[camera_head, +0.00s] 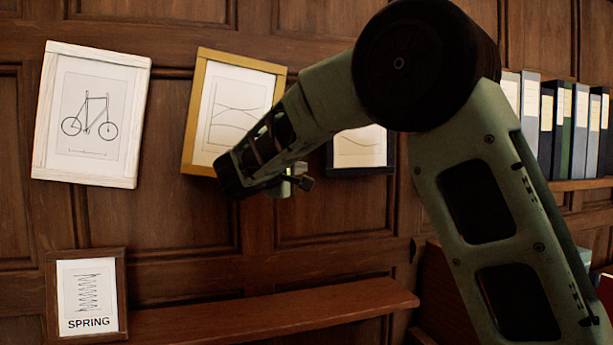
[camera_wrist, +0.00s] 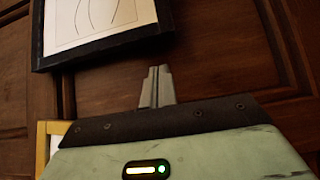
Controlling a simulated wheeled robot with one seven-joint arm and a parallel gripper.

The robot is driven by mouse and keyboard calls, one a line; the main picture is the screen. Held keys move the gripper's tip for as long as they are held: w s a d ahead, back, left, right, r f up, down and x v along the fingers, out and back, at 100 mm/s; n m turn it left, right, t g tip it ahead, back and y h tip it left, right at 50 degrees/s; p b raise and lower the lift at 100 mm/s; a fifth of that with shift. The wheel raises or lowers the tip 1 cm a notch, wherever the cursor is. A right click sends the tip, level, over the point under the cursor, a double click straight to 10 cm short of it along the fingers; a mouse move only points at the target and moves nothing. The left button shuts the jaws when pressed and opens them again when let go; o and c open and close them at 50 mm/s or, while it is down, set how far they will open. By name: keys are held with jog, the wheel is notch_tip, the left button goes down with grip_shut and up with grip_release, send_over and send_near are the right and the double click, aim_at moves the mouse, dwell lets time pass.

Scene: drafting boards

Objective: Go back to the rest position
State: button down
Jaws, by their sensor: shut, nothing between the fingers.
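My gripper (camera_head: 302,181) is at the end of my bent green arm, in front of the panelled wall. It sits between the gold-framed picture and the black-framed picture, slightly below them in the head view. In the wrist view its fingers (camera_wrist: 157,88) are together with nothing between them. My arm covers part of the gold frame (camera_head: 188,128) and much of the black frame (camera_head: 391,150). The black frame also shows at the top of the wrist view (camera_wrist: 105,48), and the gold frame shows at its left edge (camera_wrist: 41,148).
A white-framed bicycle drawing (camera_head: 137,120) hangs tilted at the left. A brown-framed SPRING drawing (camera_head: 117,290) stands at the lower left beside a wooden ledge (camera_head: 270,312). Binders (camera_head: 565,130) line a shelf at the right.

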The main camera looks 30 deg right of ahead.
jog(key=b+v, duration=0.2)
jog(key=v, duration=0.5)
jog(key=s+a+f+n+g+y, duration=0.1)
jog(key=s+a+f+y, duration=0.15)
jog(key=f, duration=0.45)
jog(key=s+a+f+n+g+y, duration=0.1)
jog(key=s+a+f+y, duration=0.2)
jog(key=f, duration=0.4)
jog(key=s+a+f+g+y, duration=0.2)
jog(key=s+f, duration=0.4)
jog(key=s, duration=0.4)
jog(key=s+a+f+g+y, duration=0.2)
jog(key=s+a+f+y, duration=0.3)
jog(key=s, duration=0.5)
jog(key=s+a+f+g+y, duration=0.2)
jog(key=s+a+f+y, duration=0.2)
jog(key=s+a+f, duration=0.3)
jog(key=s, duration=0.2)
jog(key=shift+s+f+g, duration=0.35)
jog(key=shift+s+g, duration=0.05)
